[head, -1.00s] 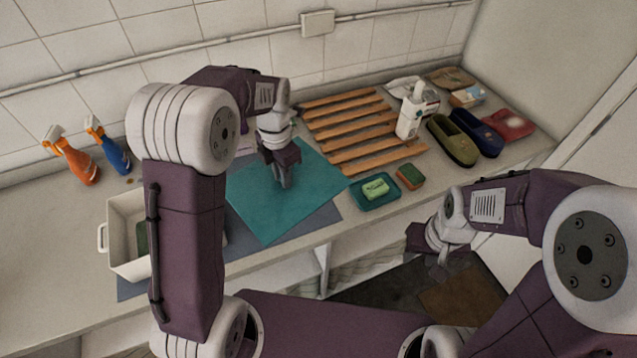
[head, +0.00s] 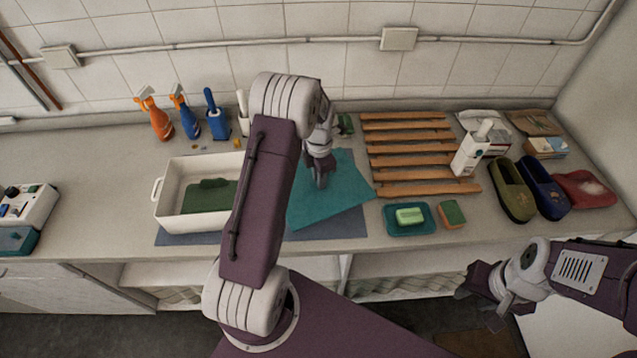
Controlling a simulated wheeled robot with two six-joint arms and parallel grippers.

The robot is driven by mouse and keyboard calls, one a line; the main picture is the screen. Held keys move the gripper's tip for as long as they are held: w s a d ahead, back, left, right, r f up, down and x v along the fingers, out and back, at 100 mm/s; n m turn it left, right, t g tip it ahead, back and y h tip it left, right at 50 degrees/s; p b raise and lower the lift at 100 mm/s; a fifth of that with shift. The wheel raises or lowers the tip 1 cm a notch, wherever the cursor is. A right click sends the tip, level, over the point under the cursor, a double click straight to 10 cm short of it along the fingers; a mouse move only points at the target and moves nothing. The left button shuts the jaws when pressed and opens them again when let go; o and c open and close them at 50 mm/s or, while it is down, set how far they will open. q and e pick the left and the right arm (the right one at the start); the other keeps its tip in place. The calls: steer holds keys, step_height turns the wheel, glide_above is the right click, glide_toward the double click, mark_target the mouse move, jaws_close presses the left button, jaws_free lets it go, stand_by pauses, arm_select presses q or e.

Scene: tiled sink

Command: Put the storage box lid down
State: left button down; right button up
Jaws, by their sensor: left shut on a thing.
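A flat teal panel (head: 338,200), which looks like the storage box lid, is over the grey mat (head: 190,239) on the counter, to the right of the white storage box (head: 195,222). My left gripper (head: 321,182) points down at the panel's middle and is shut on it. I cannot tell whether the panel touches the mat or is held just above it. My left arm hides part of the box's right end and the panel's left side. The box is uncovered, with green things inside. My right gripper (head: 494,314) hangs in front of the counter; its fingers are unclear.
A wooden slatted rack (head: 412,160) lies right of the panel. A teal soap dish (head: 410,218) and a sponge (head: 452,214) lie near the front edge. Spray bottles (head: 158,120) stand at the back left, slippers (head: 515,190) at the right. Bare counter lies left of the box.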

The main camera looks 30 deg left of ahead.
arm_select(q)
steer(key=shift+a+f, duration=0.3)
steer(key=shift+a, duration=0.35)
steer(key=f, duration=0.1)
steer(key=f+p, duration=0.1)
steer(key=f, duration=0.1)
steer(key=shift+w+d+f, duration=0.1)
steer(key=shift+d, duration=0.25)
steer(key=shift+f, duration=0.35)
steer(key=shift+a, duration=0.2)
steer(key=shift+f, duration=0.1)
steer(key=shift+f, duration=0.15)
steer(key=c, duration=1.3)
jaws_free()
steer(key=shift+d, duration=0.1)
